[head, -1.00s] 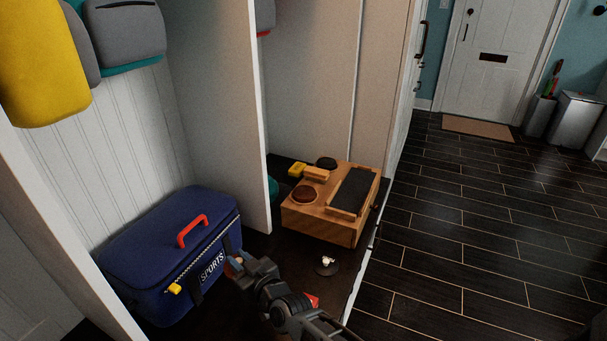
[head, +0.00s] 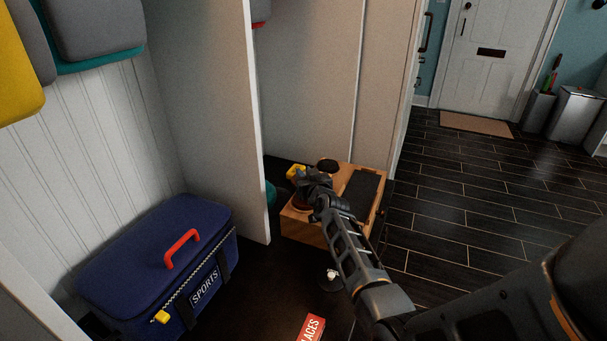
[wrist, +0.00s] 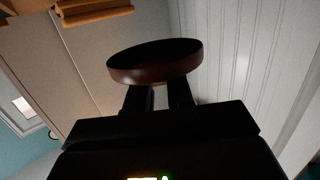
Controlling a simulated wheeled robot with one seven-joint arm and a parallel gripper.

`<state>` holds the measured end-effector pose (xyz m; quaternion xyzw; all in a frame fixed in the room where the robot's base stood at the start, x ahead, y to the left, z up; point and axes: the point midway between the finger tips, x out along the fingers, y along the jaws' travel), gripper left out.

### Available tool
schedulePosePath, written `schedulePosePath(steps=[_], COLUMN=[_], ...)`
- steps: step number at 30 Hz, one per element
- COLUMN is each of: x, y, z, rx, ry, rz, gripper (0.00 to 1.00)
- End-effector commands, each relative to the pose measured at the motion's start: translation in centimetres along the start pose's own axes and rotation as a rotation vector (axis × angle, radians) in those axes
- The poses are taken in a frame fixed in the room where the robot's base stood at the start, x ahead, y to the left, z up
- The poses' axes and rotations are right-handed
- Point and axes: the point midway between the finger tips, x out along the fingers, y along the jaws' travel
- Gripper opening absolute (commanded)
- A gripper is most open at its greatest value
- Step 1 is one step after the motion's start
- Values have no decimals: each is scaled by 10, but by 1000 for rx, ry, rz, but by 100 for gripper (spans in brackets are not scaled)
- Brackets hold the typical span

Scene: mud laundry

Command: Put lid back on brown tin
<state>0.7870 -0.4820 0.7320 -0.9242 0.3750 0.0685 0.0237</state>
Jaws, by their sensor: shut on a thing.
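My gripper (head: 312,182) is above the left part of the wooden shoe-care box (head: 305,229). In the wrist view my gripper (wrist: 160,97) is shut on a round, shallow, dark brown lid (wrist: 155,74), held at its near edge and clear of other surfaces there. The lid cannot be made out in the head view. The brown tin (head: 300,208) sits on the box's top at the left, just below my gripper and partly hidden by it. I cannot tell the exact gap between lid and tin.
A black round tin (head: 327,164) and a yellow item (head: 295,172) are behind my gripper. A dark pad (head: 361,193) lies on the box's right. A white-knobbed item (head: 331,274), a red laces box (head: 311,327) and a blue sports bag (head: 160,257) are nearer. A white partition (head: 257,130) stands left.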

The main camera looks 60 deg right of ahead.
Motion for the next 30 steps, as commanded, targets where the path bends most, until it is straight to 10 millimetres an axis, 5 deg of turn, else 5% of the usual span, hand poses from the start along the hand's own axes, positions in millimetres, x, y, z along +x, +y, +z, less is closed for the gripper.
schedulePosePath(steps=[30], x=[10], y=[0], z=[64], rx=[0], ry=[0], rz=[0], gripper=[0])
